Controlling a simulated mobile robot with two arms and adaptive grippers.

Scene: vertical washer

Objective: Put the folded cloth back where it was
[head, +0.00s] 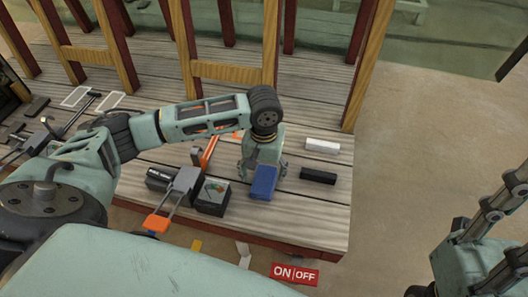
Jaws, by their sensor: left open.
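The folded cloth (264,182) looks like a flat blue rectangle on the wooden table's front right part. My left gripper (262,168) points down over its far end, with one finger on either side. The gripper is open, and I cannot tell whether its fingers touch the cloth. The gripper body hides the cloth's far edge. My right arm shows at the lower right edge, off the table, with its gripper (478,232) partly cut off; its jaws cannot be made out.
A white block (322,146) and a black block (318,176) lie right of the cloth. A dark box (213,196) and a grey tool with orange ends (182,184) stand to its left. Wooden frames (228,73) line the back. A red ON/OFF sign (295,273) is below the front edge.

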